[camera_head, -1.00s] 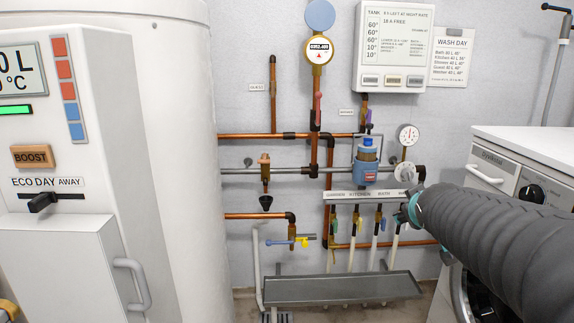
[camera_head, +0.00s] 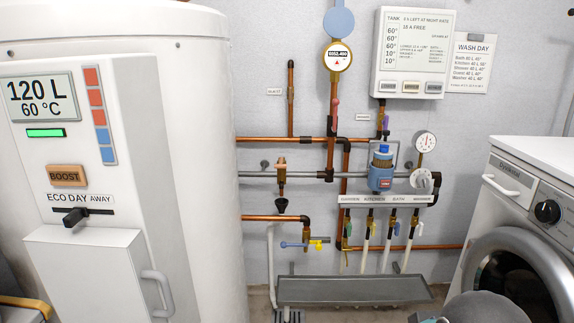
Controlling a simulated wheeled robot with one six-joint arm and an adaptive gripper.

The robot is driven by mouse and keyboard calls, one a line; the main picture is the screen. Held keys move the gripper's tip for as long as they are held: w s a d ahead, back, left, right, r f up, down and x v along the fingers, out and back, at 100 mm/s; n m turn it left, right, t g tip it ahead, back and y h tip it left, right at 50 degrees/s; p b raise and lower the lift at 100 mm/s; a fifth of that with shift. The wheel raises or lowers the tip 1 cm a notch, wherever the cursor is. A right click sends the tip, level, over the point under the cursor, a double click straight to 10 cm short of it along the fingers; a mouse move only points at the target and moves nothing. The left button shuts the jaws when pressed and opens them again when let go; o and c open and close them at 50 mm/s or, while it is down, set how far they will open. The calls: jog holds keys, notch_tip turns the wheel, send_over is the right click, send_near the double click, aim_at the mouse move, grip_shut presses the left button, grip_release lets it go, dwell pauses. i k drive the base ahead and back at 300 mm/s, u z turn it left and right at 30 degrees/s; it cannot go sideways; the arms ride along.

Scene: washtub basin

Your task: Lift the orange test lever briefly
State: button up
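A small brass valve (camera_head: 281,175) stands on the grey pipe left of centre, above a black funnel (camera_head: 281,205). An orange-tan piece (camera_head: 280,161) at the top of this valve looks like the test lever. It is small, and its exact shape and angle cannot be told. My gripper's fingers do not show. Only a grey rounded part of my arm and a small teal part appear at the bottom edge, right of centre, well below and to the right of the valve. Nothing covers the valve.
A white tank (camera_head: 195,150) with a control panel fills the left. A blue-bodied filter (camera_head: 381,175), gauges and several small taps are right of the valve. A grey trough (camera_head: 355,290) lies below. A washing machine (camera_head: 525,210) stands at the right.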

aim_at(281, 166)
jog(key=k, duration=1.3)
jog(key=u, duration=0.55)
jog(key=i, duration=0.6)
jog(key=u, duration=0.5)
jog(key=i, duration=1)
jog(key=z, duration=0.45)
